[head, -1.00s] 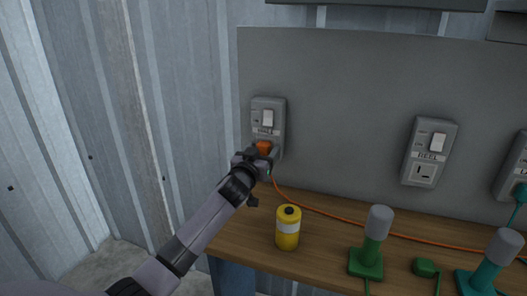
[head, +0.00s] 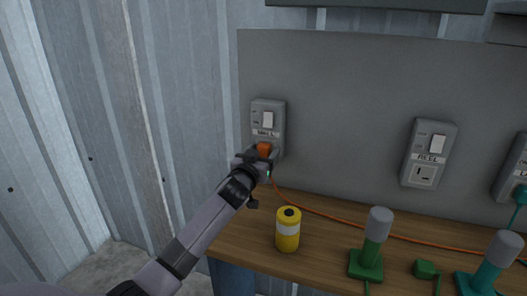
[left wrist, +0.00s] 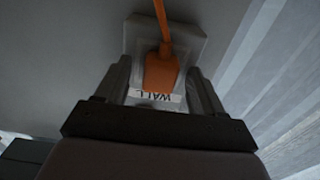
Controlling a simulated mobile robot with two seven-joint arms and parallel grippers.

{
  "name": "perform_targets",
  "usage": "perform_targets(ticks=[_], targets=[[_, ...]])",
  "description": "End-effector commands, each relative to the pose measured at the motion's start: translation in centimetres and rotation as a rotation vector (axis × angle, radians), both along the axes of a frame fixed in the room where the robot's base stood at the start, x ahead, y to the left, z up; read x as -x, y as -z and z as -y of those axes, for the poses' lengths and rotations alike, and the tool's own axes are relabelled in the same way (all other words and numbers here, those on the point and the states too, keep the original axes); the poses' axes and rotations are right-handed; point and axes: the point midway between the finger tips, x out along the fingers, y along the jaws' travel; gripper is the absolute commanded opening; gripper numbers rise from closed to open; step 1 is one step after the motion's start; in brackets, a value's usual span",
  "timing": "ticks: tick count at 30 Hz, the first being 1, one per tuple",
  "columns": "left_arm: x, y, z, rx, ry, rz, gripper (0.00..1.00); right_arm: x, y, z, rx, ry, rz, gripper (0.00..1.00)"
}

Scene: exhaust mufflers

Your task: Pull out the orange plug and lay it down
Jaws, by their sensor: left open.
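The orange plug (head: 264,149) sits at the lower part of the left wall outlet (head: 268,118), whose label reads WALL in the left wrist view. My left gripper (head: 262,158) is at the plug. In the left wrist view the orange plug (left wrist: 161,70) lies between the two fingers of my left gripper (left wrist: 162,88), which are open with a gap on each side. The plug's cord runs down from the outlet and along the bench. My right gripper is not in view.
A wooden bench (head: 330,228) runs below the grey panel. On it stand a yellow can (head: 288,230), a green tool (head: 372,245), a green plug (head: 426,268) and a teal tool (head: 490,265). A second outlet (head: 428,153) is on the panel. The orange cord (head: 340,219) crosses the bench.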

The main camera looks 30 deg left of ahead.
Motion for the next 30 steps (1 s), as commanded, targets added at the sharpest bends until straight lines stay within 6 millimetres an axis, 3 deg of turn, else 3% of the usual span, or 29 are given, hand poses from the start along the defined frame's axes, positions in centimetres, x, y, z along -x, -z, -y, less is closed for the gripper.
perform_targets(ticks=[9, 11, 15, 16, 30], targets=[[0.0, 0.0, 0.0, -0.001, 0.000, 0.000, 0.68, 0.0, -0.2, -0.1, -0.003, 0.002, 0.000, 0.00], [0.0, 0.0, 0.0, -0.001, 0.000, 0.000, 0.52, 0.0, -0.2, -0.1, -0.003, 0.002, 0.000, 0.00], [0.0, 0.0, 0.0, -0.001, 0.000, 0.000, 0.06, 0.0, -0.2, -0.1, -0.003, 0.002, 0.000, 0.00], [0.0, 0.0, 0.0, -0.001, 0.000, 0.000, 0.00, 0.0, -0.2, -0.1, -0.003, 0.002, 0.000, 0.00], [1.1, -0.2, 0.3, 0.001, 0.000, 0.001, 0.00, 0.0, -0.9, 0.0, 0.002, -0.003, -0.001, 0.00]])
